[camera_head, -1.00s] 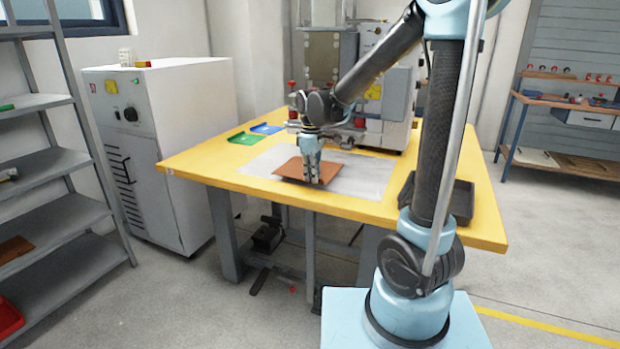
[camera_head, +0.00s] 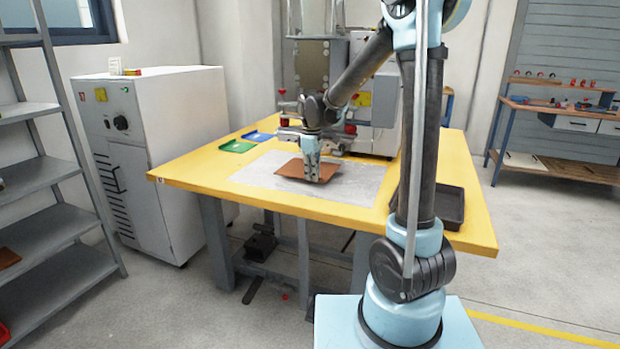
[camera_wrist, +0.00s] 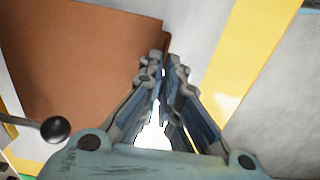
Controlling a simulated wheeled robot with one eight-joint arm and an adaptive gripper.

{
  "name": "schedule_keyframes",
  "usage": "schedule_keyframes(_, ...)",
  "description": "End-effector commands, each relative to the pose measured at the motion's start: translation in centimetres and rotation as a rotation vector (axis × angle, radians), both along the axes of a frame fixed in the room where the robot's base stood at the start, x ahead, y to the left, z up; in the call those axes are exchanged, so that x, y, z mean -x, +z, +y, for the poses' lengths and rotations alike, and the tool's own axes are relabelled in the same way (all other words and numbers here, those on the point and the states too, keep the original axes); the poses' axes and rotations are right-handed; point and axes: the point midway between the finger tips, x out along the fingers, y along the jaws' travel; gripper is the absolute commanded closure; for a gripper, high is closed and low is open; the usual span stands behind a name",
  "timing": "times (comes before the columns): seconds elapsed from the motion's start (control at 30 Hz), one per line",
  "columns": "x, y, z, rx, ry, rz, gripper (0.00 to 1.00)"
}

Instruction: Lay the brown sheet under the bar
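The brown sheet (camera_head: 291,170) is on the grey mat (camera_head: 255,178) in the middle of the yellow table. In the wrist view the sheet (camera_wrist: 75,60) fills the upper left, with a darker strip along its edge at the fingertips. My gripper (camera_head: 312,180) points down at the sheet's near edge. In the wrist view the fingertips (camera_wrist: 165,62) are closed together on that edge. The welding machine (camera_head: 372,120) stands behind the sheet at the table's back. Its bar is largely hidden behind my arm and cannot be made out clearly.
A green tray (camera_head: 237,146) and a blue tray (camera_head: 257,136) lie left of the mat. A dark tray (camera_head: 450,208) is at the table's right. A white cabinet (camera_head: 165,150) and grey shelves (camera_head: 45,180) stand at the left. The table's front left is clear.

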Motion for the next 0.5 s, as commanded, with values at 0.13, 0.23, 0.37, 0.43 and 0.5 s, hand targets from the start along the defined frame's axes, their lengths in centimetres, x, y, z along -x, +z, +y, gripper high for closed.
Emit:
schedule_keyframes(0.13, -1.2, 0.0, -0.5, 0.000, -0.001, 0.000, 1.00)
schedule_keyframes(0.23, -1.8, -0.2, -0.7, 0.000, 0.000, 0.000, 1.00)
schedule_keyframes(0.37, -1.6, -1.2, -0.6, 0.000, 0.000, 0.000, 1.00)
schedule_keyframes(0.43, -1.6, -1.6, -0.6, 0.000, 0.000, 0.000, 1.00)
schedule_keyframes(0.5, -1.6, -1.8, -0.6, 0.000, 0.000, 0.000, 1.00)
